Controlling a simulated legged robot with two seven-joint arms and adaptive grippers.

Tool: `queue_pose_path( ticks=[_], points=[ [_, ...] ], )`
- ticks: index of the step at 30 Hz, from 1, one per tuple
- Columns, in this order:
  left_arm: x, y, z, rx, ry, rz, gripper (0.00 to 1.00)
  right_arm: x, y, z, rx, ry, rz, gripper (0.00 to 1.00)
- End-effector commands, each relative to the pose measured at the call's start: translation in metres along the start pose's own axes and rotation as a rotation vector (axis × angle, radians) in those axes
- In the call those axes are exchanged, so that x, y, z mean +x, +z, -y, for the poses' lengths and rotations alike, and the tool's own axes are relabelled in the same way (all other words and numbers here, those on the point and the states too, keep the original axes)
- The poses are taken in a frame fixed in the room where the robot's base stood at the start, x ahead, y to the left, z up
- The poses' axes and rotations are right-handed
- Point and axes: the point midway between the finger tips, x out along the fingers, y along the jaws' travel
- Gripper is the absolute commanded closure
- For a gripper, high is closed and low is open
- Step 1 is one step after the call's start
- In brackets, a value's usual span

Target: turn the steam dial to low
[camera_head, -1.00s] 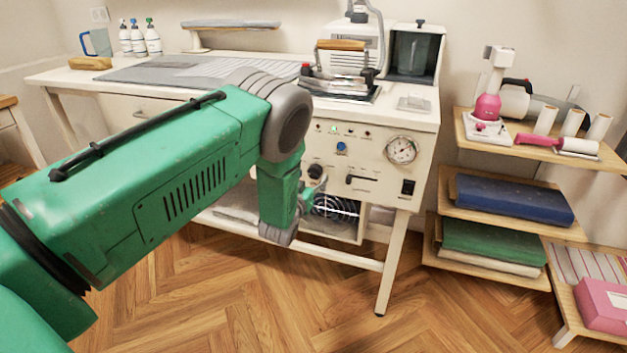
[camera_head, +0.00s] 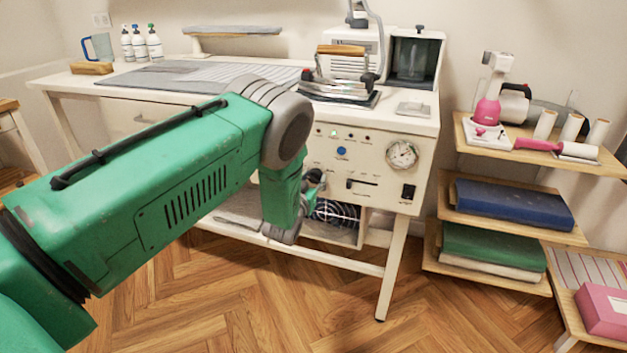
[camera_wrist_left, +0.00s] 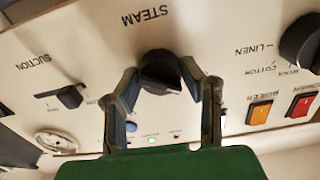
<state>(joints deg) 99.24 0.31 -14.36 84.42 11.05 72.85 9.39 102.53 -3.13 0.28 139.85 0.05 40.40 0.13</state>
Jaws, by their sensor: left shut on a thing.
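The steam dial (camera_wrist_left: 160,74) is a black knob on the cream panel under the printed word STEAM, which appears upside down in the left wrist view. My left gripper (camera_wrist_left: 160,80) has its two fingers on either side of the dial and is shut on it. My right gripper is in neither view.
Near the dial are a suction slider (camera_wrist_left: 70,97), a linen/cotton dial (camera_wrist_left: 300,43), an orange switch (camera_wrist_left: 259,112) and a red switch (camera_wrist_left: 301,105). A pressure gauge (camera_head: 402,154) sits on the panel's right. An iron (camera_head: 340,80) rests on the table above.

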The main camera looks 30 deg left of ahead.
Motion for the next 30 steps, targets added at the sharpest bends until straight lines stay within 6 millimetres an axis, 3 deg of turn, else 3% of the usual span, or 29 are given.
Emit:
queue_pose_path(
  ticks=[8,30],
  points=[
    [-0.0013,0.0037,-0.0006,0.156,0.001,0.009,0.94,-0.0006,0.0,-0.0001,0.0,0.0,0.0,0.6],
    [-0.0017,0.0058,-0.0006,0.813,0.005,0.011,0.94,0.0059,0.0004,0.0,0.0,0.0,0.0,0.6]
  ],
)
